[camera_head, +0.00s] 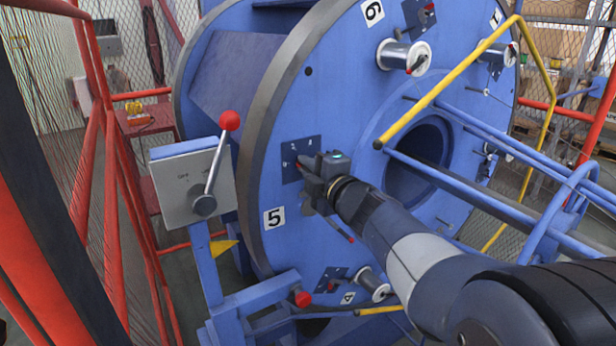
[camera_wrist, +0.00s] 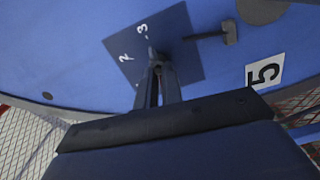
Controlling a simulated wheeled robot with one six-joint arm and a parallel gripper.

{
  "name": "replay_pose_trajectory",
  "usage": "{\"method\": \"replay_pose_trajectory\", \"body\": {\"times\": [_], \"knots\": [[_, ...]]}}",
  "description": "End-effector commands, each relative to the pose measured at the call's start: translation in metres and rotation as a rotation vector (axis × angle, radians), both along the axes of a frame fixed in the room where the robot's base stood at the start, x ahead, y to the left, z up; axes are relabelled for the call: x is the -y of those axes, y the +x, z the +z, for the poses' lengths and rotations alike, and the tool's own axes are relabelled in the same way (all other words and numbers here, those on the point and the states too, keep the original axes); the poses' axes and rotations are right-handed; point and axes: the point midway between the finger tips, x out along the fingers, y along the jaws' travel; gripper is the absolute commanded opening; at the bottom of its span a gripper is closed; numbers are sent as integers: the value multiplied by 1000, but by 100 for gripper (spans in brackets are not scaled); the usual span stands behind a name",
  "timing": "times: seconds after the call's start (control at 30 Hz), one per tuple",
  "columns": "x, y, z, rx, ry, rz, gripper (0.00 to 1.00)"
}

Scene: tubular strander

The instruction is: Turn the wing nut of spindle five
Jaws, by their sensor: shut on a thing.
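Spindle five's spot is on the blue disc, marked by a white label "5" (camera_head: 274,218), which also shows in the wrist view (camera_wrist: 264,72). A dark blue dial plate (camera_head: 291,148) with small numbers sits above the label; in the wrist view the plate (camera_wrist: 185,66) shows "2" and "3". My gripper (camera_head: 312,168) is at the plate's right side. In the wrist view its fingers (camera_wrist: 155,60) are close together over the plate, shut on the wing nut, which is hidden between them. A dark bar with a crosspiece (camera_wrist: 216,37) sticks out to the right of the fingers.
A grey control box (camera_head: 187,185) with a red-knobbed lever (camera_head: 217,160) stands left of the disc. Yellow rails (camera_head: 450,80) and blue tubes (camera_head: 480,200) cross at the right. Other spindles (camera_head: 404,55) show on the disc. Red fencing (camera_head: 110,180) runs along the left.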

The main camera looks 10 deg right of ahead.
Motion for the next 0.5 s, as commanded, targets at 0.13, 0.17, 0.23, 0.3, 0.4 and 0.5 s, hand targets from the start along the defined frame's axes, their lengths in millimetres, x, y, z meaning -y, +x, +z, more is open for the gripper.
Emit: {"method": "replay_pose_trajectory", "body": {"times": [0.13, 0.17, 0.23, 0.3, 0.4, 0.5], "knots": [[0, 0, -2, 21, -61, 0, 0], [0, 0, -2, 24, -70, 0, 0], [0, 0, -2, 29, -88, 0, 0], [0, 0, -1, 33, -102, 1, 0], [0, 0, -1, 37, -112, 1, 0], [0, 0, -1, 38, -117, 1, 0]]}}
